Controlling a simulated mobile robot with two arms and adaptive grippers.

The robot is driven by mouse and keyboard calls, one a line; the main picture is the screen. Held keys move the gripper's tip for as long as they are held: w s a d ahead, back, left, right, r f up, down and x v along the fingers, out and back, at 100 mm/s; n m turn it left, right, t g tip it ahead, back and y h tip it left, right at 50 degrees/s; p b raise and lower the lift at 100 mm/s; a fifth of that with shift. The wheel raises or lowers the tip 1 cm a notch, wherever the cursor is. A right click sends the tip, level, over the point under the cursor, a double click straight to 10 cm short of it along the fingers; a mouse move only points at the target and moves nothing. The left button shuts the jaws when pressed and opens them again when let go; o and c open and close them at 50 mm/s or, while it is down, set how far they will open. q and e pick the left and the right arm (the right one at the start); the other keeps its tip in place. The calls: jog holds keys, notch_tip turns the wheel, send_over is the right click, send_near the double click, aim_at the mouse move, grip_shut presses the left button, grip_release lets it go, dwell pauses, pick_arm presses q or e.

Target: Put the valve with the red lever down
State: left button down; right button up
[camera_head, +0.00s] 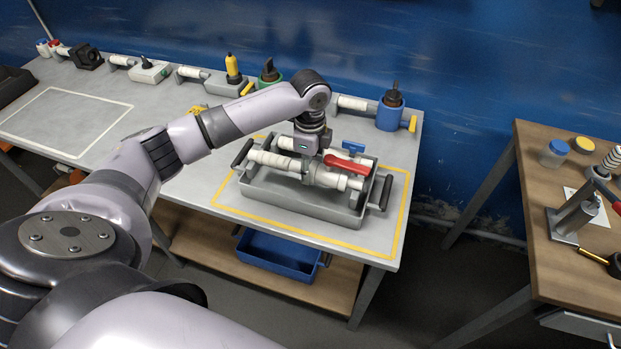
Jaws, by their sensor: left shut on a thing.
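The valve with the red lever (347,165) has white pipe ends and lies level over the grey tray (300,208). My left gripper (309,166) points down from above and is shut on this valve, just left of its lever. The fingertips are largely hidden by the valve and the wrist. I cannot tell whether the valve touches the tray or is held a little above it. A valve with a blue lever (353,147) is right behind it, partly hidden. My right gripper is not in view.
A yellow outline (232,208) surrounds the tray on the grey table. Several fittings, including a blue-based one (390,115), line the table's back edge. A white-outlined area (62,122) at left is empty. A wooden table (560,240) stands at right, across a gap.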

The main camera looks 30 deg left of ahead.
pick_arm(q)
jog(key=shift+f, duration=2.7)
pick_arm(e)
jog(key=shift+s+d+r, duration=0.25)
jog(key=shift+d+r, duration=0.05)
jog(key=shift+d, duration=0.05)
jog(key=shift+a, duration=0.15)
pick_arm(q)
jog(key=shift+f, duration=0.1)
jog(key=c, duration=0.9)
grip_release()
jog(key=shift+c, duration=0.2)
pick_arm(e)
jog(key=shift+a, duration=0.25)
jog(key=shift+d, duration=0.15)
